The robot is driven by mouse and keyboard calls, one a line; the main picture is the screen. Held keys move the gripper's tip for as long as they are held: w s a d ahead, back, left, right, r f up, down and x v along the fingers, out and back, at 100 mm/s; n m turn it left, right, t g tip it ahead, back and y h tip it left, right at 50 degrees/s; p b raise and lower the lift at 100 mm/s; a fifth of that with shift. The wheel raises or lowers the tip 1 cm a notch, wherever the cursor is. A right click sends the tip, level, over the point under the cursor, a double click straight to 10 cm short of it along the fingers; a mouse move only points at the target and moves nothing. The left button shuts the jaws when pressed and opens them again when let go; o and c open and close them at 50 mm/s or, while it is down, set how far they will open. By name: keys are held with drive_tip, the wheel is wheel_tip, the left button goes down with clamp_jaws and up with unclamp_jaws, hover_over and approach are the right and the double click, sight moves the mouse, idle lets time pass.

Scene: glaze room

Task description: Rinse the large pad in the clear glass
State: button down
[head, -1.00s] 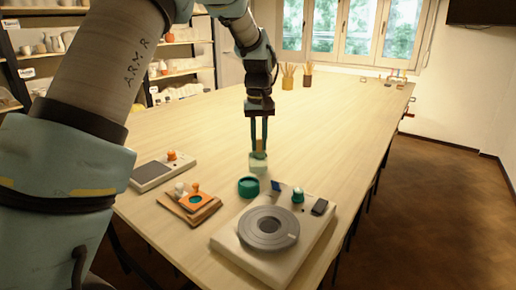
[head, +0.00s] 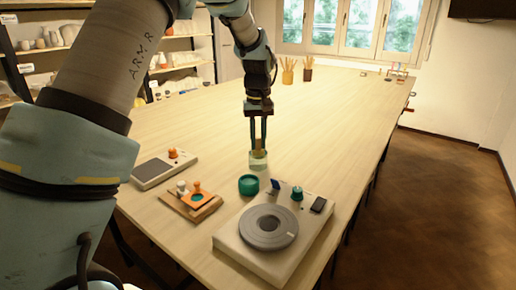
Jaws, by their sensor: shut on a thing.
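The small clear glass (head: 258,163) stands on the table, behind the green round dish. My gripper (head: 258,147) points straight down over it. Its fingers are shut on a small yellowish-tan thing (head: 259,146), which I take to be the large pad. The lower end of the held thing is at or inside the glass's mouth; how deep it reaches is too small to tell.
A green round dish (head: 249,185) stands just in front of the glass. A pale device with a grey wheel (head: 268,227) is at front right. A wooden board with orange parts (head: 190,202) and a grey-topped plate (head: 153,173) lie left.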

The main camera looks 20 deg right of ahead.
sight(258, 138)
drive_tip(key=shift+r+p, duration=1.65)
drive_tip(key=shift+r, duration=0.35)
drive_tip(key=shift+r, duration=0.15)
drive_tip(key=shift+r+p, duration=1.5)
drive_tip(key=shift+r, duration=0.2)
drive_tip(key=shift+f, duration=0.1)
